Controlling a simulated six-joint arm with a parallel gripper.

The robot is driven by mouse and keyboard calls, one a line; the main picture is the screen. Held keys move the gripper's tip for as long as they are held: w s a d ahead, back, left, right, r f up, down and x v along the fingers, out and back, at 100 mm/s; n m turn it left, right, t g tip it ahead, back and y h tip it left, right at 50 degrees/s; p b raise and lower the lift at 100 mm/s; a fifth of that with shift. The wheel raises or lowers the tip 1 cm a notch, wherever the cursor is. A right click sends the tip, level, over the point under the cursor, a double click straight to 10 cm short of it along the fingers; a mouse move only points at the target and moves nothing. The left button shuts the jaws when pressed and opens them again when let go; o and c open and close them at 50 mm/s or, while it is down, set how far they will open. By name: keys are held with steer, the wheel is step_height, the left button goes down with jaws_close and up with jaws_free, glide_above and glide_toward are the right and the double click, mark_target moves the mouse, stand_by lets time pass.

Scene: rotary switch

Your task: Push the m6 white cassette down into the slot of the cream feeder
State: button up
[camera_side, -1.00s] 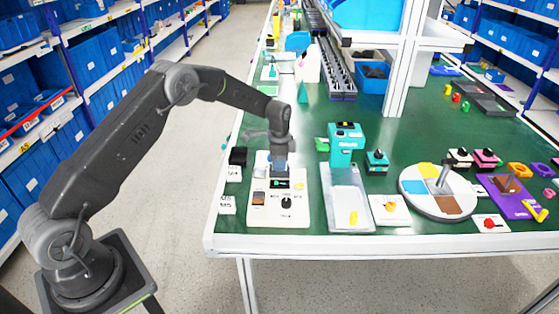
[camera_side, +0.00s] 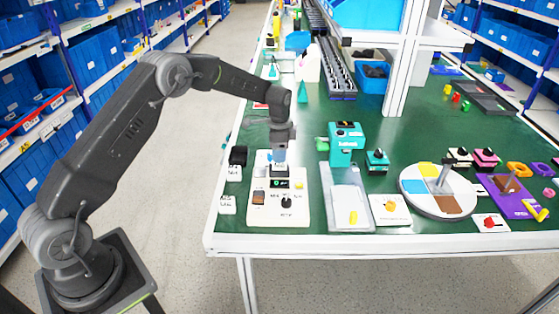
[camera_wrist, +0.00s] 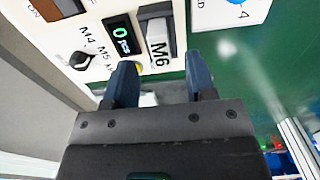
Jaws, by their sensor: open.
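The cream feeder (camera_side: 262,213) is a pale panel with a dark knob and a small display, lying near the table's front left edge. In the wrist view the feeder (camera_wrist: 55,38) fills the upper left. The white m6 cassette (camera_wrist: 158,42), marked M6, sits in a grey-framed slot beside the display. How deep it sits I cannot tell. My gripper (camera_side: 280,158) is above the slot in the side view. In the wrist view my gripper (camera_wrist: 161,80) shows two blue fingers apart with no object between them, below the cassette in the picture.
White blocks with dark labels (camera_side: 228,205) stand left of the feeder. A clear tray (camera_side: 346,205) with a yellow piece lies to its right, and a teal machine (camera_side: 346,145) stands behind that. A round divided plate (camera_side: 440,190) is farther right.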

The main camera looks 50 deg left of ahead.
step_height(320, 180, up, 10)
steer(key=shift+f, duration=0.25)
steer(key=s+d+r+n+t, duration=0.15)
steer(key=s+d+r, duration=0.25)
steer(key=s+r, duration=0.4)
steer(key=s+d+r+n+t, duration=0.1)
steer(key=s+d+r+n, duration=0.2)
steer(key=s+r, duration=0.45)
steer(key=s+d+f+n+t, duration=0.1)
steer(key=s+d+n, duration=0.1)
steer(key=s, duration=0.8)
steer(key=s+d+f+n+t, duration=0.2)
steer(key=s, duration=0.8)
